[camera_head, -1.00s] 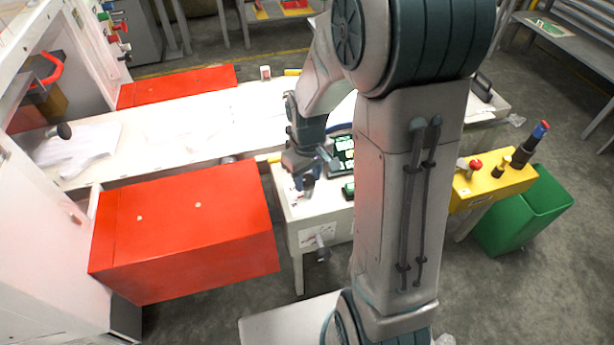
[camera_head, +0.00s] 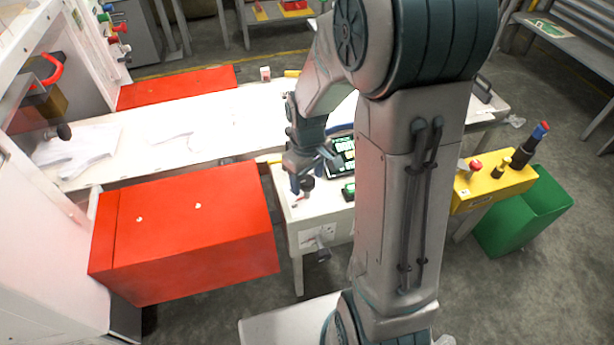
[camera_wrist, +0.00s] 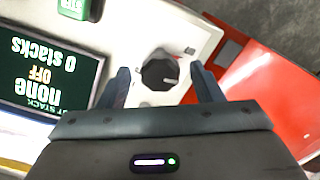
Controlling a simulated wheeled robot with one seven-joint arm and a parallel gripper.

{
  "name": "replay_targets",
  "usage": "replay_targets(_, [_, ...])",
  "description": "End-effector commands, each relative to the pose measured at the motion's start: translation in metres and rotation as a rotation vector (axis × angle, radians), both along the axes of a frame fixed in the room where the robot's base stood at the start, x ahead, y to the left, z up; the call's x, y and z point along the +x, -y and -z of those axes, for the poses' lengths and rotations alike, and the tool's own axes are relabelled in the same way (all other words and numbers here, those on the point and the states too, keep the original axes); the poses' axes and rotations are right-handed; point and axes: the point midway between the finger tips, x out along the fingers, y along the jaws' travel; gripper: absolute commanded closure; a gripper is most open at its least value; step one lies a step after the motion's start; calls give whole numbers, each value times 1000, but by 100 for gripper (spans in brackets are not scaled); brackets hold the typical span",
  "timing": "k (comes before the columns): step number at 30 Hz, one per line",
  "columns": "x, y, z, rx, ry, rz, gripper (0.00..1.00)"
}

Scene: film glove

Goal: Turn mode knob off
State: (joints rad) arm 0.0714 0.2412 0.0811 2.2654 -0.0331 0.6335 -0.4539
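The mode knob (camera_wrist: 160,72) is a dark round knob with a pale pointer line, on the white panel (camera_wrist: 130,30). In the wrist view it lies between and just beyond the two fingertips of my gripper (camera_wrist: 159,82), with a gap visible on both sides. My gripper is open. Whether the fingers reach down around the knob cannot be told. The display (camera_wrist: 45,70) beside it shows "none", "OFF" and "0 stacks", upside down. In the head view my gripper (camera_head: 305,185) is over the white control box (camera_head: 325,208).
A green button (camera_wrist: 72,8) sits on the panel near the display. A large red box (camera_head: 185,230) stands left of the control box. A white worktable (camera_head: 200,125) with white gloves (camera_head: 75,150) runs behind. A yellow box (camera_head: 490,187) and a green bin (camera_head: 525,210) stand at right.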

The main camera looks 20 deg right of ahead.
Motion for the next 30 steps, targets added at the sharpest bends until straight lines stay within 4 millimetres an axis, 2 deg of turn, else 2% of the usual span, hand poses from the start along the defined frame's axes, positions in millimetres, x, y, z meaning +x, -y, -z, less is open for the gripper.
replay_targets(5, [0, 0, -1, 0, -1, 1, 41])
replay_targets(8, [0, 0, -8, 0, 1, 2, 41])
replay_targets(11, [0, 0, -23, 0, 4, 2, 41])
replay_targets(21, [1, 0, -100, 0, 4, 1, 41])
replay_targets(25, [0, 0, -121, 0, 4, 0, 41])
replay_targets(30, [0, 0, -135, 0, 0, 0, 41])
